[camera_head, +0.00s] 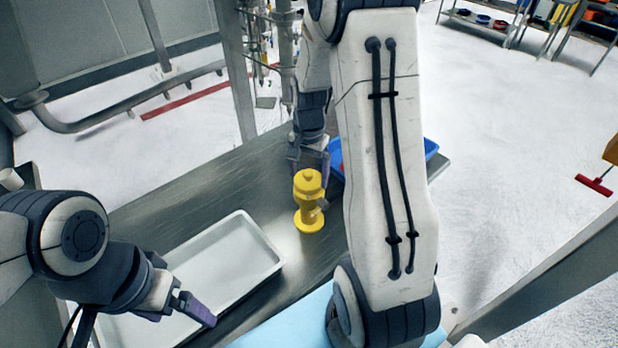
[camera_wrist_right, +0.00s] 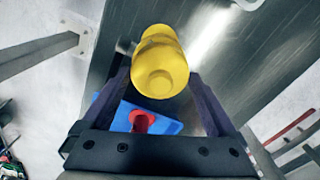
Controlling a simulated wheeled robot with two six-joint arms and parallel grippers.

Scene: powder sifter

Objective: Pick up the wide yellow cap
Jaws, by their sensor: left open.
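A yellow capped piece (camera_head: 308,200) stands upright on the metal table, with a knobbed top and a wide round foot. I cannot tell where its cap ends and the rest begins. It also shows in the right wrist view (camera_wrist_right: 160,65), between the fingers. My right gripper (camera_head: 308,165) is right at its top, on the far side. Its fingers (camera_wrist_right: 160,85) flank the yellow top closely, but whether they touch it is unclear. My left gripper (camera_head: 195,308) is open and empty over the white tray, to the left and nearer, well apart from the yellow piece.
A white tray (camera_head: 272,262) lies on the metal table (camera_head: 165,195), left of the yellow piece. A blue bin (camera_head: 430,148) with something red (camera_wrist_right: 143,121) in it sits behind my right arm, which hides part of it. A light blue surface (camera_head: 290,333) lies at the near edge.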

